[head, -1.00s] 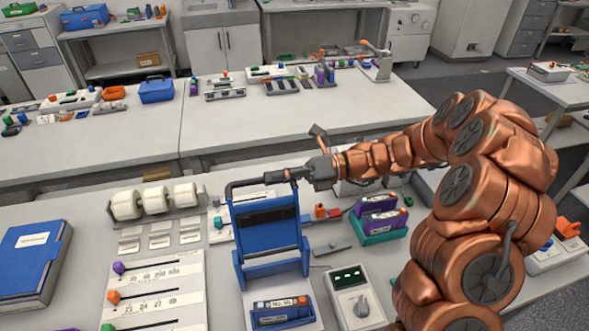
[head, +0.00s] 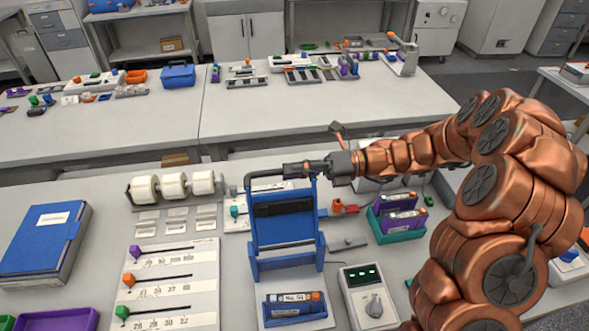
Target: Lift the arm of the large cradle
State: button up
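The large cradle has a blue frame (head: 255,228) whose arm stands upright, with a black crossbar handle (head: 262,179) along its top and a dark pad (head: 283,209) across its middle. Its low blue front part (head: 292,310) holds batteries with white labels. My gripper (head: 300,170) comes in from the right at the top of the arm. Its dark fingers lie along the right part of the handle and appear closed on it. The fingers hide that end of the handle.
A grey box with a green display and dial (head: 368,297) stands right of the cradle. A green tray with purple holders (head: 398,234) is behind it. A white slider panel (head: 170,290) and a roll rack (head: 172,187) are at left. A blue binder (head: 45,240) lies far left.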

jog(key=shift+d+r, duration=0.1)
jog(key=w+d, duration=0.2)
jog(key=d, duration=0.9)
jog(key=shift+d, duration=0.3)
